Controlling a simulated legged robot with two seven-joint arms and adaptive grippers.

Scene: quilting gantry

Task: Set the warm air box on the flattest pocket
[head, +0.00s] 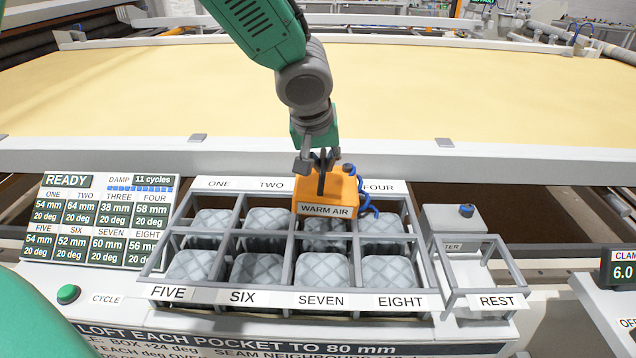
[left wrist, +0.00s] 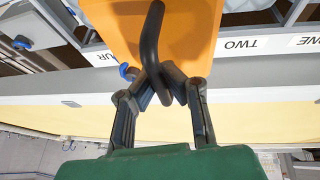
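The orange warm air box (head: 312,190) hangs upright by its black handle (left wrist: 150,40) in my left gripper (head: 318,158). The fingers are closed on the handle, as the left wrist view shows. The box is over the back part of pocket three (head: 324,241) and hides the THREE label; I cannot tell whether it touches the pocket or rack. The display (head: 98,222) reads 38 mm for THREE, the lowest value; the others read 52 to 64 mm, all at 20 deg. My right gripper is not in view.
The grey rack (head: 237,232) has raised bars around two rows of quilted pockets. A blue coiled hose (head: 365,195) hangs at the box's right side. An empty REST cradle (head: 480,299) stands at the right. A green button (head: 68,294) is at the left.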

